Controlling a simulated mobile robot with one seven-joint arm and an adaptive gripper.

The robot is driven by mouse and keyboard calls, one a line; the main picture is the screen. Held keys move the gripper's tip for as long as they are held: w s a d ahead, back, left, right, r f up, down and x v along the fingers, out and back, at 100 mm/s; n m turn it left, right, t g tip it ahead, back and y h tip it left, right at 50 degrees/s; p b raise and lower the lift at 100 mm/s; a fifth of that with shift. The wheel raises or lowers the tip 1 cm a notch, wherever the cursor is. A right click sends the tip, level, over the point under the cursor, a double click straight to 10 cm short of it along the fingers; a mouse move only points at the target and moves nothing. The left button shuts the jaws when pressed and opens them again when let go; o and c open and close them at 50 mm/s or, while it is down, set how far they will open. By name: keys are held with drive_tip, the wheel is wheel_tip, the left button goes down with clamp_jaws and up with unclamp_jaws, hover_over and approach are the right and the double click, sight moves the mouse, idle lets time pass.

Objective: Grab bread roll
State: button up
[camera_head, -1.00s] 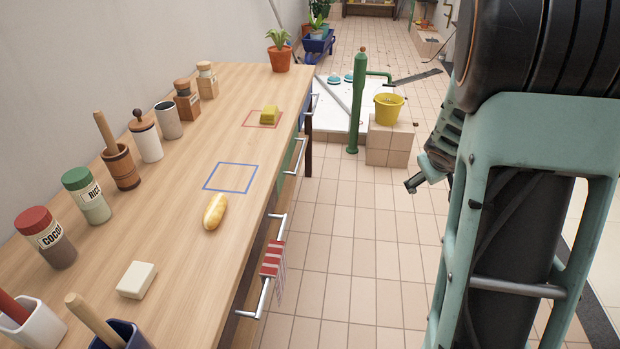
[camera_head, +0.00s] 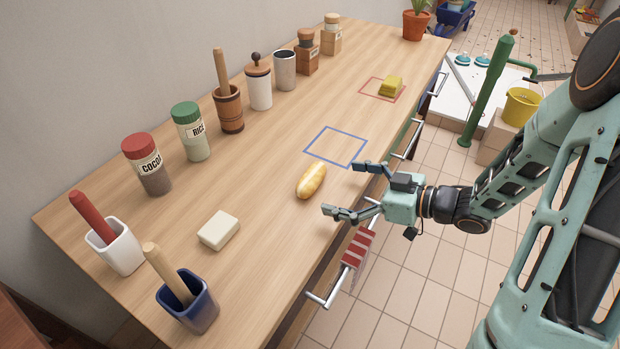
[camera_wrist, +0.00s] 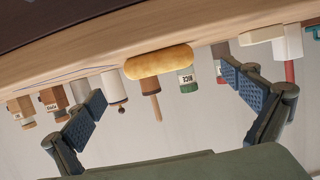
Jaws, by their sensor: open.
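The bread roll (camera_head: 312,181) is golden and oblong and lies on the wooden counter (camera_head: 265,250), just below the blue square outline (camera_head: 336,146). My gripper (camera_head: 340,188) is open and empty, at the counter's front edge, with its fingers pointing left toward the roll. In the wrist view the roll (camera_wrist: 158,62) appears ahead, between and beyond the two spread fingers of my gripper (camera_wrist: 163,98). The fingers do not appear to touch the roll.
A white block (camera_head: 218,230) and a blue pot (camera_head: 190,303) stand to the roll's left. Jars including cocoa (camera_head: 147,163) and rice (camera_head: 191,131) line the wall. A yellow block (camera_head: 391,86) sits in the red outline. A striped towel (camera_head: 358,246) hangs below the edge.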

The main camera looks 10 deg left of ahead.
sight(319, 179)
drive_tip(key=b+x, duration=0.1)
drive_tip(key=x, duration=0.7)
drive_tip(key=shift+w+a+b, duration=0.15)
drive_tip(key=shift+w+b, duration=0.1)
drive_tip(key=shift+b, duration=0.15)
drive_tip(key=shift+r, duration=0.1)
drive_tip(key=c, duration=1.2)
